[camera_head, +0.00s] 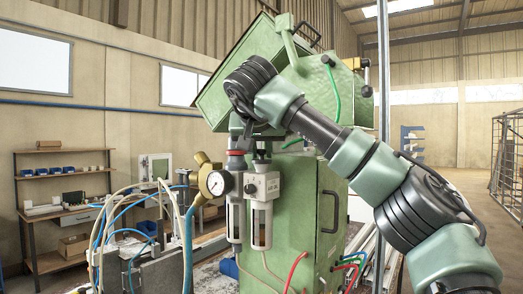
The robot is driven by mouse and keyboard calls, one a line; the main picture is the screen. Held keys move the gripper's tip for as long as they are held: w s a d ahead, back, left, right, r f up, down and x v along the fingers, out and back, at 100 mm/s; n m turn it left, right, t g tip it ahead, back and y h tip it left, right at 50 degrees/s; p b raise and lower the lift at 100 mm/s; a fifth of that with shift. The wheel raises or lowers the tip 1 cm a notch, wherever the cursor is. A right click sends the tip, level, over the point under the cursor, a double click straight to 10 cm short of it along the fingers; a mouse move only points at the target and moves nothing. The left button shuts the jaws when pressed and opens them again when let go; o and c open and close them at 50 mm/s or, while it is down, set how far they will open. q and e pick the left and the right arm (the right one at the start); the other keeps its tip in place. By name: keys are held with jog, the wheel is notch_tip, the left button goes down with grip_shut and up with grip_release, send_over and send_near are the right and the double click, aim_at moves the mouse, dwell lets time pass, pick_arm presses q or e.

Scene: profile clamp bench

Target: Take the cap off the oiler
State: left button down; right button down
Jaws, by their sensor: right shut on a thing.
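The oiler (261,215) is the right-hand one of two units with clear bowls on the front of the green machine. It has a light grey head and hangs upright. My right gripper (251,142) is directly above the oiler's head, pointing down, with my arm coming in from the right. It is shut on the oiler's cap, which is mostly hidden by the dark fingers. I cannot tell whether the cap is still seated on the head. My left gripper is not in view.
A filter unit (235,215) with a red ring and a pressure gauge (219,183) stand close left of the oiler. A brass valve (205,170) and looping hoses are further left. The green machine (305,210) is right behind. Shelves (65,185) stand at the far left.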

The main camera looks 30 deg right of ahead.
jog(key=shift+w+d+r, duration=0.1)
jog(key=shift+d+r, duration=0.05)
jog(key=shift+r, duration=1.2)
jog(key=shift+f, duration=0.1)
